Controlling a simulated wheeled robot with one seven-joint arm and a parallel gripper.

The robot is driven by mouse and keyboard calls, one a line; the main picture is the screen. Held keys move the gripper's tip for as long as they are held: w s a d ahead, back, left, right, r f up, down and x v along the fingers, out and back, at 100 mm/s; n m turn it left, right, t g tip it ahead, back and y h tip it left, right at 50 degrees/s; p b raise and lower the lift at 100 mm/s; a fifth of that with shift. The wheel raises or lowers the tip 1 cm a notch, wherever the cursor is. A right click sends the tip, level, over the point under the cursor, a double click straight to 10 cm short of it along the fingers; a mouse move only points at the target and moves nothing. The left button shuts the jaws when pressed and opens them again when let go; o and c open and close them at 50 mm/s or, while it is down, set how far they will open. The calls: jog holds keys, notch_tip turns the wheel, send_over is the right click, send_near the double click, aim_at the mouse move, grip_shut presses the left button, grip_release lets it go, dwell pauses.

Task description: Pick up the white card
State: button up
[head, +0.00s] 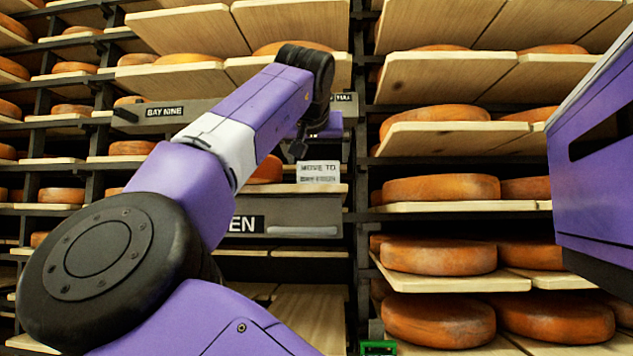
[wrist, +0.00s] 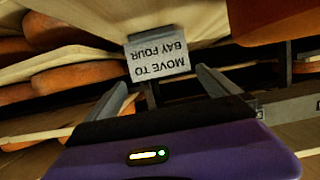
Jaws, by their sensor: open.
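My gripper (wrist: 161,78) is open, with one finger on each side of the card's lower part in that view. I cannot tell whether either finger touches it. In the head view my gripper (head: 298,149) is small and mostly hidden by my arm, just above and left of the card.
An orange cheese wheel (head: 265,170) sits on the shelf left of the card. A grey panel (head: 300,213) lies below it, with a label ending in "EN" (head: 247,224). A sign reads "BAY NINE" (head: 164,111). Shelves of cheese wheels (head: 440,187) fill the right side.

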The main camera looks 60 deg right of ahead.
aim_at(318, 162)
jog(key=shift+p+x, duration=0.7)
jog(key=shift+x, duration=1.5)
jog(key=shift+w, duration=0.1)
jog(key=c, duration=1.1)
jog(key=shift+r, duration=0.15)
